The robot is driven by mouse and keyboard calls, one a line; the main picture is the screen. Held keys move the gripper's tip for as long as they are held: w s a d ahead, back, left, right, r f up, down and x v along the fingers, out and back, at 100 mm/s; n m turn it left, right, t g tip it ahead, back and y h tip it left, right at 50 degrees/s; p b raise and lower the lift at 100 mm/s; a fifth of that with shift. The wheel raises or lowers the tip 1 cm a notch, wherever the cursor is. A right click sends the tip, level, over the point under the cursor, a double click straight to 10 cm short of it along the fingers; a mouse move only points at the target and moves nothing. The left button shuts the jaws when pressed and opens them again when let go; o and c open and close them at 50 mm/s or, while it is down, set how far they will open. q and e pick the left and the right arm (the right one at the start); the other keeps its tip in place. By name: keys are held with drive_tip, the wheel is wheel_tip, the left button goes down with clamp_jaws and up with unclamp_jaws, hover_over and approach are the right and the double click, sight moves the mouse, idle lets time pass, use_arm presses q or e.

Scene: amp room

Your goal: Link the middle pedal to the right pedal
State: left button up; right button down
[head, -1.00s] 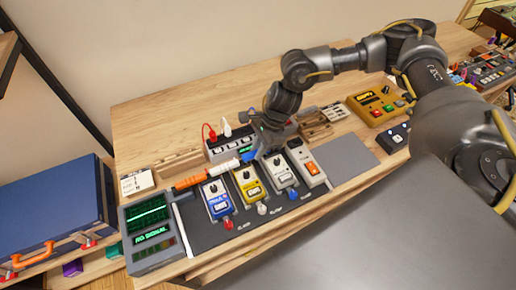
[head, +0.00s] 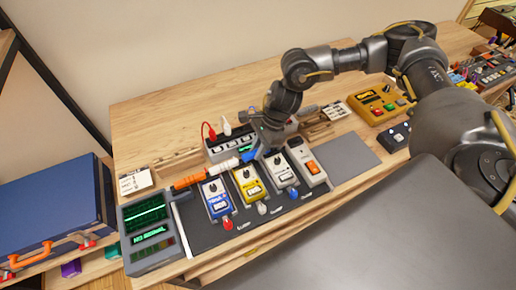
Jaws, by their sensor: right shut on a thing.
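The blue pedal (head: 216,198), yellow pedal (head: 249,188) and pale grey pedal (head: 281,174) stand in a row on a dark board. The yellow one is in the middle of these three, the pale grey one at their right. My right gripper (head: 262,152) points down just behind the yellow and pale grey pedals. It is shut on a small blue piece (head: 249,156), perhaps a patch cable; its fingers partly hide it. A white piece (head: 222,167) and an orange piece (head: 188,181) lie in line left of it. My left gripper is not in view.
A grey unit with an orange switch (head: 313,168) stands right of the pedals. A power strip with plugs (head: 228,144) is behind them. A meter box (head: 150,233) is at the left, a yellow box (head: 378,107) at the right. A grey mat (head: 348,160) is bare.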

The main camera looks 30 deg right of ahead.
drive_tip(key=shift+f+b, duration=0.15)
drive_tip(key=shift+b, duration=0.25)
idle(0.3)
drive_tip(key=c, duration=0.9)
unclamp_jaws()
drive_tip(key=shift+o, duration=0.2)
drive_tip(key=shift+r+p, duration=1.95)
drive_tip(key=shift+r, duration=1.6)
drive_tip(key=shift+s, duration=0.1)
